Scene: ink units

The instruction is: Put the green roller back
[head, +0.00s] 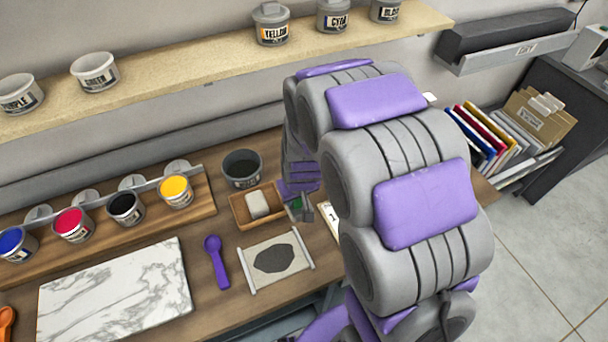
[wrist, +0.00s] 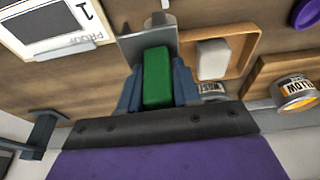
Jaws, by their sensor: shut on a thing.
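The green roller (wrist: 157,78) shows in the wrist view as a green block between the two blue-grey fingers of my gripper (wrist: 158,72). My gripper is shut on it. A grey plate-like part (wrist: 133,46) lies just beyond the green block; I cannot tell whether it belongs to the roller or to a holder. In the head view my gripper (head: 307,211) is low over the table, right of the small wooden tray, and only a sliver of green (head: 296,203) shows. My arm hides most of that area.
The wooden tray (head: 237,211) holds a pale block (head: 257,204). A dark cup (head: 242,169) stands behind it. A stencil sheet (head: 306,264), purple spoon (head: 216,262), marble slab (head: 118,295) and rack of ink cups (head: 200,216) lie leftward. A proof card (wrist: 58,22) is close by.

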